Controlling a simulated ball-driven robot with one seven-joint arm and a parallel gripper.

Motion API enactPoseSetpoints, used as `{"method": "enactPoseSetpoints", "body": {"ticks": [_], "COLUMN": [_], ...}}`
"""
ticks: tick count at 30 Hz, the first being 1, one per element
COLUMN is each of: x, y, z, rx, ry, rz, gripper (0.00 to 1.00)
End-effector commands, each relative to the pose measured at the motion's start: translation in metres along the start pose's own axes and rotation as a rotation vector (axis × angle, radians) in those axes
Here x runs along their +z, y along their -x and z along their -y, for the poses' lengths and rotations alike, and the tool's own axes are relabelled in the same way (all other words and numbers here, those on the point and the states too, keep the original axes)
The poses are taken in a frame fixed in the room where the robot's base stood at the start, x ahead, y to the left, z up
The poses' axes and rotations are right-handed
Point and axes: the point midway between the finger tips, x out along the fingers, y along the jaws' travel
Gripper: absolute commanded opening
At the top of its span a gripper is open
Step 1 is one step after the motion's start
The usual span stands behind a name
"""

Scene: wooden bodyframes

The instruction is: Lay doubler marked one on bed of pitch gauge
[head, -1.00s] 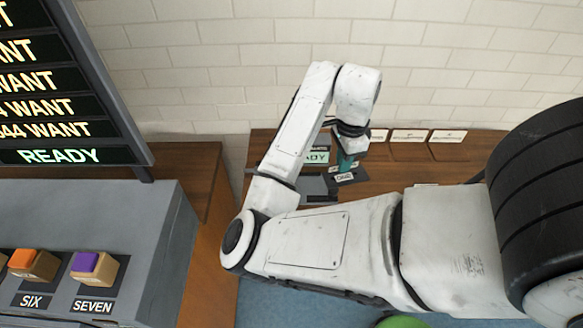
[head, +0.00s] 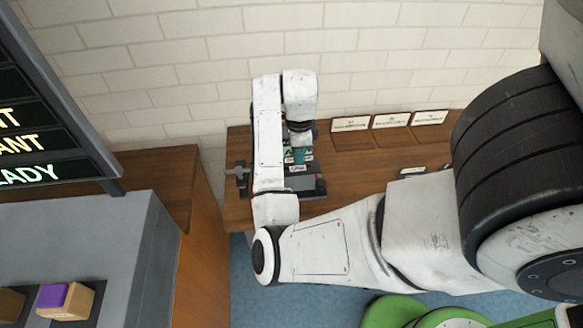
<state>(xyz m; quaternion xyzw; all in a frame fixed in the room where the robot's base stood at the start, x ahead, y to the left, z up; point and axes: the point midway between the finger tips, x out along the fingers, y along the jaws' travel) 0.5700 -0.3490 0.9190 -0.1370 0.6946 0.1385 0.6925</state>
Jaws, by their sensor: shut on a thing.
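The pitch gauge (head: 303,184) stands on the wooden bench behind my forearm, its grey bed partly hidden by the arm. My gripper (head: 300,142) points down over the back of the gauge. It is shut on a teal piece (head: 299,156), which looks like the doubler. Small pale labels show at the piece's lower end, too small to read now. The piece is at or just above the bed; I cannot tell whether it touches.
A dark fitting (head: 238,174) sticks out left of the gauge. A dark labelled plate (head: 412,171) lies to the right on the bench (head: 355,170). Several white signs (head: 392,121) stand along the wall. A grey console with a purple-topped block (head: 53,297) is at the left.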

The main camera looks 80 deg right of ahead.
Motion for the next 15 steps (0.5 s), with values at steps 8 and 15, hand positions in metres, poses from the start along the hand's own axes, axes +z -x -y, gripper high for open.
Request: {"method": "enactPoseSetpoints", "body": {"ticks": [8, 15], "x": [0.013, 0.015], "y": [-0.027, -0.044], "z": [0.018, 0.022], "rx": [-0.002, 0.000], "ry": [-0.001, 0.000], "rz": [0.002, -0.001], "gripper": [0.00, 0.00]}}
